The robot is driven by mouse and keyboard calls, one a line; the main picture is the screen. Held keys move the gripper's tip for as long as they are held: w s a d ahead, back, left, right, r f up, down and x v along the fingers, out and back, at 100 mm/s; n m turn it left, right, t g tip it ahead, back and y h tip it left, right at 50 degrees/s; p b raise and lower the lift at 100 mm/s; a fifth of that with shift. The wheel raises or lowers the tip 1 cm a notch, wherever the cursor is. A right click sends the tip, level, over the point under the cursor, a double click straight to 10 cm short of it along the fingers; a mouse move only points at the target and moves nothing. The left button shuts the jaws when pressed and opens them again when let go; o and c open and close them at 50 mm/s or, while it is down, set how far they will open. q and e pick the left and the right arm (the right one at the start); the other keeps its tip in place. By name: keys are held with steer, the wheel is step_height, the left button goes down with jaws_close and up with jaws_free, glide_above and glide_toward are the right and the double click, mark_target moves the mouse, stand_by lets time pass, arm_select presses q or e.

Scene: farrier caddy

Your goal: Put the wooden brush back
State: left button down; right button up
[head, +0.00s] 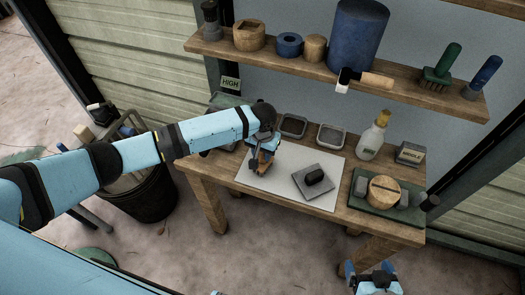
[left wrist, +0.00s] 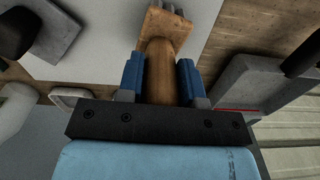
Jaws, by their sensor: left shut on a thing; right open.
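The wooden brush (left wrist: 167,32) has a rounded brown handle and a block with short bristles at its far end. My left gripper (left wrist: 160,78) is shut on the handle, with one blue finger on each side. In the head view my left gripper (head: 264,141) is over the left part of the white sheet on the table, and the brush (head: 257,163) shows just below it, partly hidden. I cannot tell whether the brush touches the sheet. My right gripper (head: 376,277) is open and empty at the bottom edge, away from the table.
The white sheet (head: 290,195) also holds a grey plate with a black block (head: 314,177). The shelf (head: 300,58) above holds brushes, a hammer and cylinders.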

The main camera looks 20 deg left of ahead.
arm_select(q)
steer(key=shift+f, duration=0.5)
steer(key=c, duration=0.7)
jaws_free()
step_height(320, 180, up, 14)
steer(key=shift+f+b, duration=0.1)
steer(key=shift+b, duration=0.45)
